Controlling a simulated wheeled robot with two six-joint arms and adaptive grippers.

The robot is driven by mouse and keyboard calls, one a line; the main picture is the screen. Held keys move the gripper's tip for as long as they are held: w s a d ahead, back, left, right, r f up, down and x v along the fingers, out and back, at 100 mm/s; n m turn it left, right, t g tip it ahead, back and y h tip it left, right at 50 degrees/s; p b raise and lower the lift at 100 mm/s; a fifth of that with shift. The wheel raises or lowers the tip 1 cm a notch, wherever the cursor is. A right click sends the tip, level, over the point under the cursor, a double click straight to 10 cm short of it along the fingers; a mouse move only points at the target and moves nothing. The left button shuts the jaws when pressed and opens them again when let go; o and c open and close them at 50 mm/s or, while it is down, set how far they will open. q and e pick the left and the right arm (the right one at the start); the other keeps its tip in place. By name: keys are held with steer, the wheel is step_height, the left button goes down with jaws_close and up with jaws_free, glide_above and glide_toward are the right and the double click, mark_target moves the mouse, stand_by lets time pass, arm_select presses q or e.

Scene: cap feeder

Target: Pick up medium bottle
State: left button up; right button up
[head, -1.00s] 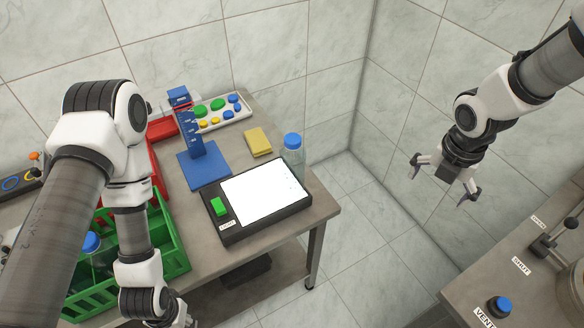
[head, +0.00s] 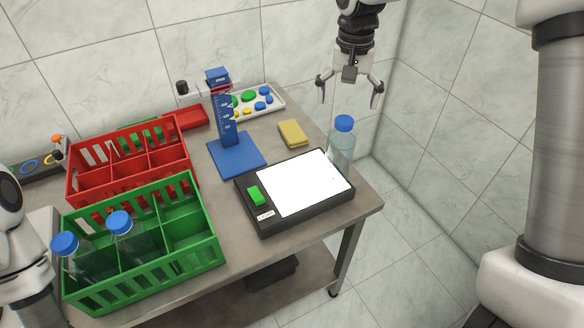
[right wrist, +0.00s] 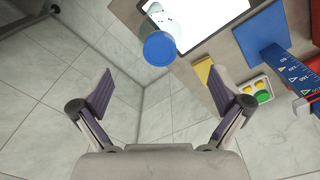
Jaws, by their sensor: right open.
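A clear bottle with a blue cap (head: 342,152) stands upright at the table's right edge, behind the light pad. Its blue cap (right wrist: 159,49) shows from above in the right wrist view, just beyond the space between my fingertips. My right gripper (head: 348,102) is open and empty, pointing down above and slightly behind this bottle, apart from it. Two more blue-capped bottles stand in the green crate (head: 190,270): one in front left (head: 68,246) and one beside it (head: 121,224). Sizes are hard to compare. My left arm shows at the left edge; its gripper is out of view.
The black light pad (head: 262,226) with a green button lies in front of the bottle. A yellow sponge (head: 292,134), a blue height gauge (head: 236,155), a white tray of colored caps (head: 277,104) and a red crate (head: 188,165) share the table. A wall is behind.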

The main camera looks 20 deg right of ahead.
mark_target(342, 135)
steer(key=shift+w+a+f+b, duration=0.2)
steer(key=shift+w+a+f, duration=0.05)
steer(key=shift+f, duration=0.2)
steer(key=shift+w+a+f+b, duration=0.15)
steer(key=shift+w+a+f, duration=0.05)
steer(key=shift+f, duration=0.2)
steer(key=shift+d+f, duration=0.2)
steer(key=shift+f, duration=0.1)
steer(key=shift+s+d+f, duration=0.25)
steer(key=shift+d+f, duration=0.15)
steer(key=shift+f, duration=0.05)
steer(key=shift+s+d+f, duration=0.2)
steer(key=shift+d+f, duration=0.15)
steer(key=shift+f, duration=0.1)
steer(key=f, duration=0.3)
steer(key=a+f, duration=0.1)
steer(key=f, duration=0.1)
steer(key=shift+f+p, duration=0.4)
steer(key=shift+d+f, duration=0.1)
arm_select(q)
steer(key=shift+f, duration=0.45)
arm_select(e)
steer(key=shift+s, duration=0.1)
jaws_close()
